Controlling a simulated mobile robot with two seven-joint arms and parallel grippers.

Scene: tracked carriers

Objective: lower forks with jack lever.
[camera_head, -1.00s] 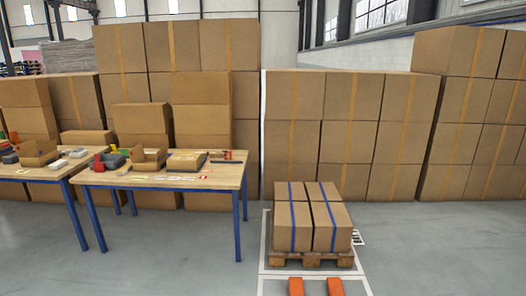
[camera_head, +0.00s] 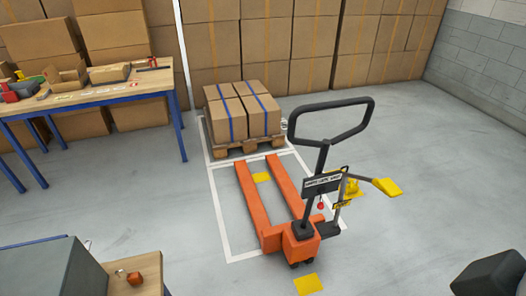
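An orange pallet jack (camera_head: 300,243) stands on the floor in the middle of the view. Its two forks (camera_head: 251,197) point away toward a loaded wooden pallet, and their tips are close to the pallet's near side. Its black loop handle (camera_head: 331,141) stands upright above the body. A small lever with a red knob (camera_head: 321,205) shows below the black label plate, and a yellow pedal-like part (camera_head: 386,186) sticks out to the right. The fork height above the floor is hard to tell. Neither of my grippers is in view.
The pallet (camera_head: 232,149) carries strapped cartons (camera_head: 242,114) inside a white floor outline. A workbench (camera_head: 84,98) stands at left. A grey box and wooden surface (camera_head: 135,272) are at lower left, a dark object (camera_head: 490,274) at lower right.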

